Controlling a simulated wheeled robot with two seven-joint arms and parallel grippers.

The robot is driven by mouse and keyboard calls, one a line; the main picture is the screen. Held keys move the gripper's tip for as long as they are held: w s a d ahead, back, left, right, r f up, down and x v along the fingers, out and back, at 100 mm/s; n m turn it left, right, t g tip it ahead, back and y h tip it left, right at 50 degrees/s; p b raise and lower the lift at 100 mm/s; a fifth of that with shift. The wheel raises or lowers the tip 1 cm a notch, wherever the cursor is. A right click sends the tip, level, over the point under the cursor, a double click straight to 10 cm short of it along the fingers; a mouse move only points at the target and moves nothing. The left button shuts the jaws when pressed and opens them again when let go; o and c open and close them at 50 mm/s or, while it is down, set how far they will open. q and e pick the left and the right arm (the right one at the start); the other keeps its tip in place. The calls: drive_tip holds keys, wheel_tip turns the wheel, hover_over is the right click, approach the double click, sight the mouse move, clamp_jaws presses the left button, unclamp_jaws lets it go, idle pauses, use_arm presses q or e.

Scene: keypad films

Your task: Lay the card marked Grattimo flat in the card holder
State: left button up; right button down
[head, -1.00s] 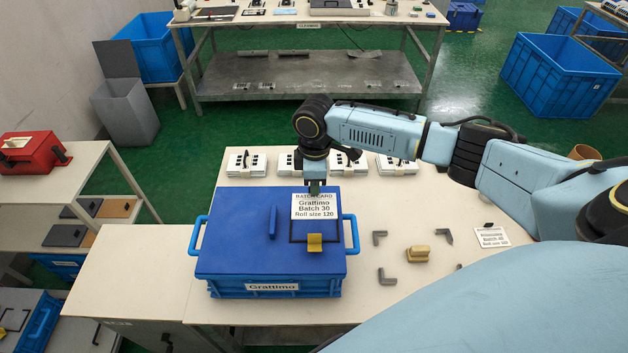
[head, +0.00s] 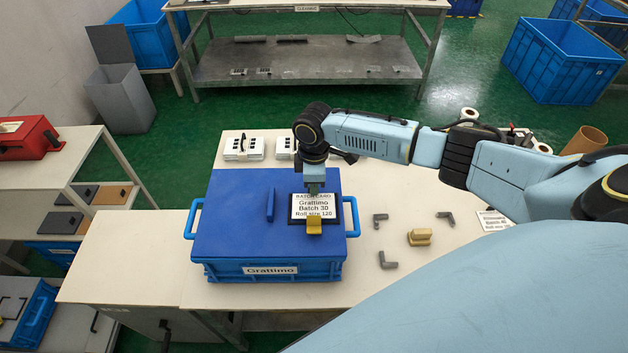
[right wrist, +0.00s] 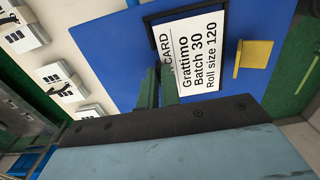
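The white Grattimo card (head: 314,206) lies over the dark-framed card holder (head: 292,222) on the blue lid, its print facing up. My right gripper (head: 314,188) is above the holder, with its fingers shut on the card's far edge. In the right wrist view the card (right wrist: 205,52) lies over the dark holder frame (right wrist: 150,19), and the fingers (right wrist: 157,88) cover part of its heading. I cannot tell whether the card touches the holder's base. A yellow tab (head: 314,226) stands at the holder's near side. My left gripper is out of view.
The holder is on a blue crate (head: 240,240) labelled Grattimo, with a handle at each side and a blue raised bar (head: 270,205) on its lid. Grey corner pieces (head: 388,260), a yellow block (head: 419,237) and another card (head: 492,220) lie to the right. White keypad units (head: 243,148) stand behind.

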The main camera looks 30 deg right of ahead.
drive_tip(key=shift+f, duration=0.6)
idle(0.6)
drive_tip(key=c, duration=1.5)
unclamp_jaws()
drive_tip(key=shift+c, duration=0.2)
drive_tip(key=shift+r, duration=0.1)
wheel_tip(320, 180, up, 13)
drive_tip(key=shift+r, duration=0.15)
drive_tip(key=shift+s, duration=0.1)
